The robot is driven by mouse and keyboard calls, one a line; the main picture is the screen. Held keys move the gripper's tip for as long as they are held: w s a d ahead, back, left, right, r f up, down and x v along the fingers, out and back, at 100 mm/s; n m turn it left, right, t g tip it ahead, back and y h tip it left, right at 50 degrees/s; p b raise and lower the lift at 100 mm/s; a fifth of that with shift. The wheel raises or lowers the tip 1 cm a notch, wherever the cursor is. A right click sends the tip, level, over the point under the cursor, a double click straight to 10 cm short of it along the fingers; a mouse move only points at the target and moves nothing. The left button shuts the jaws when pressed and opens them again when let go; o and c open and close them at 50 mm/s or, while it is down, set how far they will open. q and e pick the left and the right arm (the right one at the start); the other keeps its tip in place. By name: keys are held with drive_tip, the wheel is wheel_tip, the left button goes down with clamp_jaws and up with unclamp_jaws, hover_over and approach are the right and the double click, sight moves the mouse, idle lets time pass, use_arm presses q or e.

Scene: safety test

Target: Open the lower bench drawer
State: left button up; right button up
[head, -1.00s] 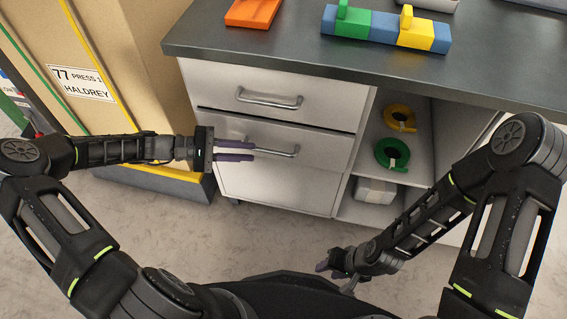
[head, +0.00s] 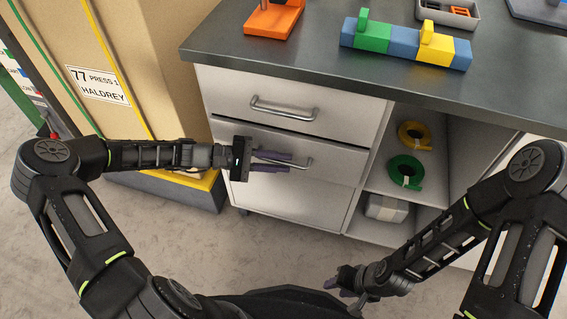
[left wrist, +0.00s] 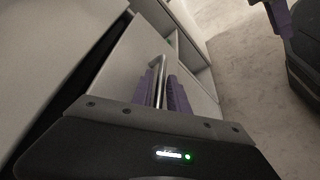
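The bench (head: 300,62) has a white cabinet with an upper drawer (head: 240,95) and, under it, the lower drawer (head: 335,166). The upper drawer looks closed. The lower drawer stands slightly out; the left wrist view shows a dark gap along its front (left wrist: 118,62). My left gripper (head: 272,161) is at the lower drawer's bar handle (head: 309,162). In the left wrist view its purple fingers lie on both sides of the handle (left wrist: 157,72), close against it. My right gripper (head: 345,281) hangs low over the floor, away from the cabinet; its finger gap is unclear.
A plain white panel (head: 290,205) lies below the lower drawer. Open shelves to the right hold a yellow roll (head: 415,134), a green roll (head: 404,172) and a pale box (head: 388,207). A large tan crate (head: 100,60) stands left. Floor before the cabinet is clear.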

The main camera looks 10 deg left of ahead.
use_arm(q)
drive_tip(key=shift+w+d+f, duration=0.15)
drive_tip(key=shift+d, duration=0.35)
drive_tip(key=shift+c, duration=0.2)
clamp_jaws()
idle(0.9)
